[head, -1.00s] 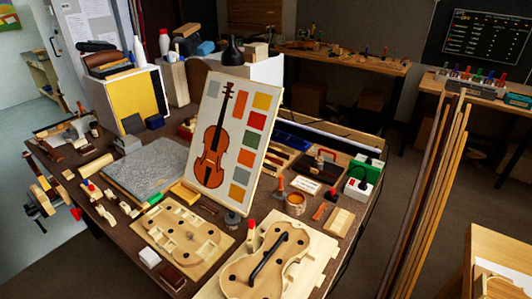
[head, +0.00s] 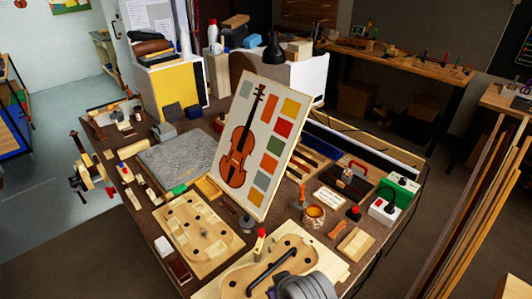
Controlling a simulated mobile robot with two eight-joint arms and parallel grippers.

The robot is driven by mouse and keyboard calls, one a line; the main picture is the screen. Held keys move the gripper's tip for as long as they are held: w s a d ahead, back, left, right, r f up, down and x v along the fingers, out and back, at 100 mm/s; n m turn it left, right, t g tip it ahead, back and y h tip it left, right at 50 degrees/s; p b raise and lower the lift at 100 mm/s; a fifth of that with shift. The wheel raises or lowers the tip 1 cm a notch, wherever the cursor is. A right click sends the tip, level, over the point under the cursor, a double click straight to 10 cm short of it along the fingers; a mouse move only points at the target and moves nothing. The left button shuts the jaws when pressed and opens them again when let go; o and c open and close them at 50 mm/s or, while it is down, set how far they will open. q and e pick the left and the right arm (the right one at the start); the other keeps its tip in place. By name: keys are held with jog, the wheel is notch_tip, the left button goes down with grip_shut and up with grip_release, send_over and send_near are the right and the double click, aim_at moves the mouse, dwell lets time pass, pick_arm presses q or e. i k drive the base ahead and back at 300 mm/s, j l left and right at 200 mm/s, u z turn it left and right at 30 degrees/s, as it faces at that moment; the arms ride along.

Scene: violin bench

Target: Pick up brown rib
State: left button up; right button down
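I cannot tell for certain which piece is the brown rib. A small dark brown block (head: 180,269) lies at the bench's front edge, beside a white block (head: 164,246). A pale wooden violin-shaped form (head: 238,280) lies at the front of the bench with a long black bar (head: 272,264) across it. A flat wooden mould board (head: 190,240) with holes and blocks lies to its left. A grey rounded part, probably of my arm, covers the form's lower right at the bottom edge.
A tilted panel (head: 285,106) with a violin picture and colour swatches stands mid-bench. A grey stone-like slab (head: 175,160) lies behind the mould board. Right of the panel are an orange-rimmed pot (head: 314,213), a wooden block (head: 355,243) and a white-and-green box (head: 391,200).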

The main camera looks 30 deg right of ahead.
aim_at(307, 160)
jog(key=l+u, duration=0.35)
jog(key=l, duration=0.5)
jog(key=i+l, duration=0.1)
jog(key=l, duration=1.8)
jog(key=i+l, duration=0.1)
jog(key=l, duration=1.15)
jog(key=i+l, duration=0.15)
jog(key=l, duration=0.5)
jog(key=l+z, duration=0.2)
jog(key=l, duration=0.4)
jog(key=i+l+z, duration=0.15)
jog(key=l, duration=0.4)
